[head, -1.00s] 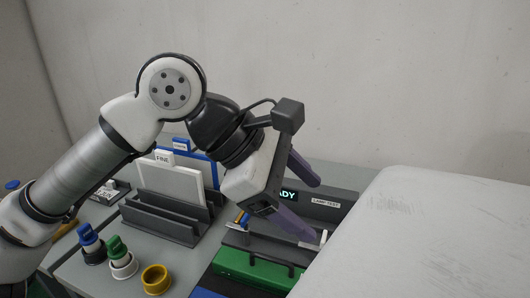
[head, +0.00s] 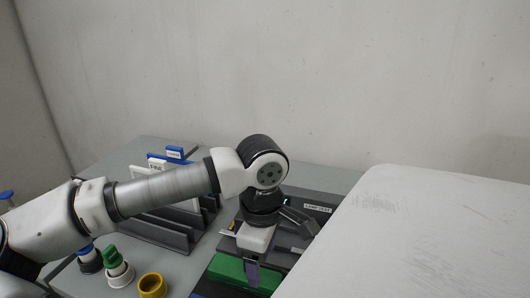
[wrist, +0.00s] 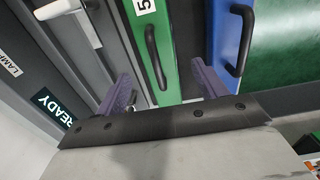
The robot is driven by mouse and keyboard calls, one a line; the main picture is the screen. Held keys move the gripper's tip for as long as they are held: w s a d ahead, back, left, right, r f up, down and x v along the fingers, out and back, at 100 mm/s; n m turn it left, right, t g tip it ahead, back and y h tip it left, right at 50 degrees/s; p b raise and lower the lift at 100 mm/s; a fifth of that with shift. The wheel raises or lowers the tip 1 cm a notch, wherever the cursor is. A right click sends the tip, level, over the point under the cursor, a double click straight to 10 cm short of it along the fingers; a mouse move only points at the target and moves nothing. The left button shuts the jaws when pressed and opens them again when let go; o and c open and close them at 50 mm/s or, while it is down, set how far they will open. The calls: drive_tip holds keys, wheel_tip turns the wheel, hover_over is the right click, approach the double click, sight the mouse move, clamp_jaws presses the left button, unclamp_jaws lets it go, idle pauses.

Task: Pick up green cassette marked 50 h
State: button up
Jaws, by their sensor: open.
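The green cassette (head: 232,268) lies in the dark machine at the front of the bench, partly hidden by my gripper in the head view. In the wrist view the green cassette (wrist: 172,30) shows a black bar handle (wrist: 151,45) and a white label cut off by the top edge, with only a "5" readable. My gripper (wrist: 163,88) is open and points down over the cassette. Its purple fingers stand on either side of the handle's near end in the wrist view. I cannot tell how far the fingertips are above it.
A blue cassette (wrist: 220,35) with a black handle (wrist: 240,40) lies right beside the green one. A white lever (wrist: 60,8) and a READY display (wrist: 55,105) are on the left. Knobs, a yellow ring (head: 152,285) and a file rack (head: 160,232) stand left in the head view.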

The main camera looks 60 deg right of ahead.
drive_tip(key=shift+s+d+f+p, duration=0.1)
drive_tip(key=shift+f+p, duration=0.4)
drive_tip(key=shift+f, duration=0.8)
drive_tip(key=shift+s+d+f+p, duration=0.1)
drive_tip(key=shift+f+p, duration=0.4)
drive_tip(key=shift+f, duration=0.8)
drive_tip(key=c, duration=1.3)
drive_tip(key=shift+c, duration=0.2)
drive_tip(key=shift+r, duration=0.1)
